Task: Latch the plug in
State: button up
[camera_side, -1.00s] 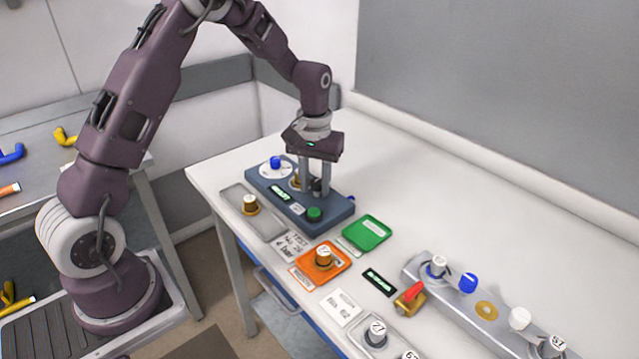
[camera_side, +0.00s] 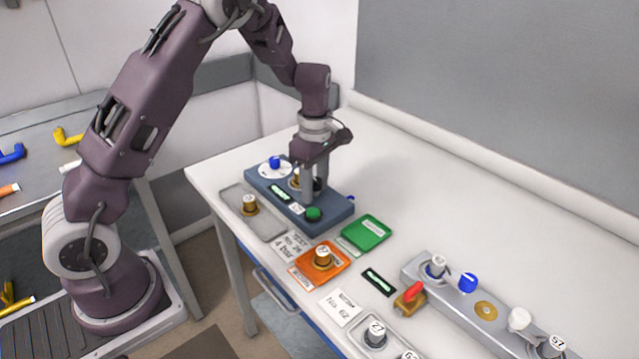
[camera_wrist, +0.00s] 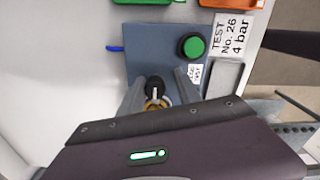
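The brass plug (camera_wrist: 157,104) stands in the blue-grey test block (camera_wrist: 150,45) and is partly hidden by my gripper in the wrist view. A black knob (camera_wrist: 154,86) with a white pointer line sits just beyond the brass part, between my fingers. My gripper (camera_wrist: 160,80) points down, its fingers on either side of the knob, low over the block. A gap shows between the right finger and the knob. In the side view, my gripper (camera_side: 314,192) covers part of the knob, and the brass part (camera_side: 295,182) shows left of the fingers.
The green button (camera_side: 314,213) is close to the near finger. A blue-knobbed white dial (camera_side: 275,168) is at the block's far left end. A grey tray (camera_side: 262,222), an orange tray (camera_side: 305,275) and a green tray (camera_side: 378,232) lie nearby. The back-right tabletop is clear.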

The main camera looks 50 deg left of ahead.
aim_at(315, 181)
jog(key=shift+w+a+r, duration=0.1)
jog(key=shift+r, duration=3)
jog(key=s+d+r+m+t+h, duration=0.1)
jog(key=s+d+r+m+t, duration=0.15)
jog(key=s+r+m, duration=0.35)
jog(key=s+d+r+m+t, duration=0.1)
jog(key=s+d+r+m, duration=0.3)
jog(key=s+r, duration=0.3)
jog(key=s+d+m+t+y, duration=0.1)
jog(key=s+d+m+t, duration=0.1)
jog(key=s+m, duration=0.8)
jog(key=s, duration=0.4)
jog(key=shift+d+r+m, duration=0.15)
jog(key=shift+d+m, duration=0.2)
jog(key=shift+m, duration=0.05)
